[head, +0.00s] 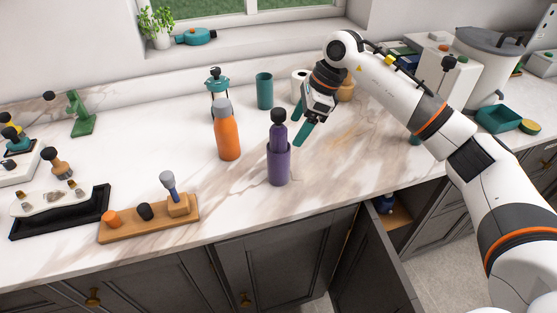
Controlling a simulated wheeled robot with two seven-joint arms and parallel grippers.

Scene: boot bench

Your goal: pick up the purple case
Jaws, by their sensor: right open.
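The purple case (279,168) stands upright on the marble counter, near the middle of the head view. A darker purple bottle-shaped piece (278,135) with a black top stands upright in its mouth; its lower part is hidden. My right gripper (302,124) comes in from the right, with its green fingers open and pointing down. It is empty and appears just to the right of the purple piece's upper part, apart from the case; the exact distance is unclear. My left gripper is not in view.
An orange bottle (228,137) stands left of the case, with a green cup (264,91) behind. A wooden rack (150,219) and black tray (62,213) lie at left. A cupboard door (370,262) hangs open below. The counter right of the case is clear.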

